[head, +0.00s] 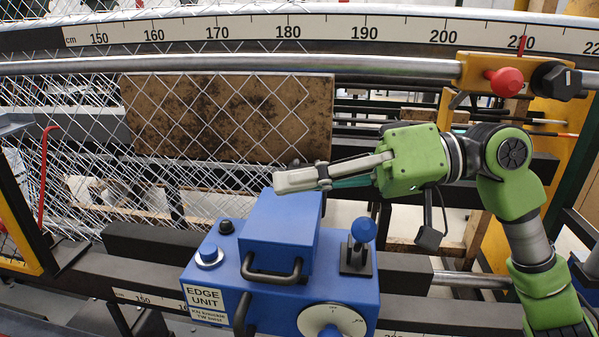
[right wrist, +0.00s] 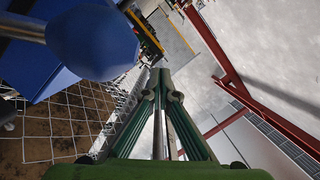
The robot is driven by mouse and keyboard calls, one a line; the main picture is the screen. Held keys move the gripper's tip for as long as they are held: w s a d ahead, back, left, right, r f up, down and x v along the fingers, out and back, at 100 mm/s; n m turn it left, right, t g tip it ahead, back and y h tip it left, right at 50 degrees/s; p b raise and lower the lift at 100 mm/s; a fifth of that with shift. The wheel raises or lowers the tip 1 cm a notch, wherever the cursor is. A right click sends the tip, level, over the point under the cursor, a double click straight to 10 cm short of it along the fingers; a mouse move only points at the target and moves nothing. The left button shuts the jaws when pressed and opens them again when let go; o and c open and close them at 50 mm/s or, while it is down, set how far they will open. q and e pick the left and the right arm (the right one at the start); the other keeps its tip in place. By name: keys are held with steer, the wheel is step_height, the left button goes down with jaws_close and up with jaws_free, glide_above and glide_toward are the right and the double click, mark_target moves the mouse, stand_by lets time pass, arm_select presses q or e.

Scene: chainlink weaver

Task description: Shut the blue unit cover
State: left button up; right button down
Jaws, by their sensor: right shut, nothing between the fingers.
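The blue unit (head: 210,265), labelled EDGE UNIT, sits on a dark rail at the bottom centre of the head view. Its blue cover (head: 283,225) is a raised block with a black bar handle (head: 271,272) on its front. I cannot tell how far the cover stands open. My right gripper (head: 290,179) is shut and empty, reaching in from the right with its fingertips at the cover's upper far edge. I cannot tell if they touch it. In the right wrist view the shut fingers (right wrist: 162,85) point away, with blue surfaces at upper left. My left gripper is out of view.
A blue ball-topped lever (head: 362,230) stands on the unit's right, near a white dial (head: 332,320). Chain-link mesh and a rusty brown plate (head: 230,115) stand behind. A steel bar (head: 250,65) and a centimetre ruler (head: 340,27) run across the top.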

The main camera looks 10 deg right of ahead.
steer(key=shift+s+a+f+n+b, duration=0.25)
steer(key=shift+s+f+n+b, duration=0.25)
steer(key=shift+s+f, duration=0.15)
steer(key=shift+s+a+f+n+b, duration=0.25)
steer(key=shift+s+f+n+b, duration=0.2)
steer(key=shift+f, duration=0.3)
steer(key=shift+d+h, duration=0.15)
steer(key=shift+h, duration=0.15)
steer(key=v, duration=1.2)
steer(key=shift+s, duration=0.25)
steer(key=shift+f, duration=0.15)
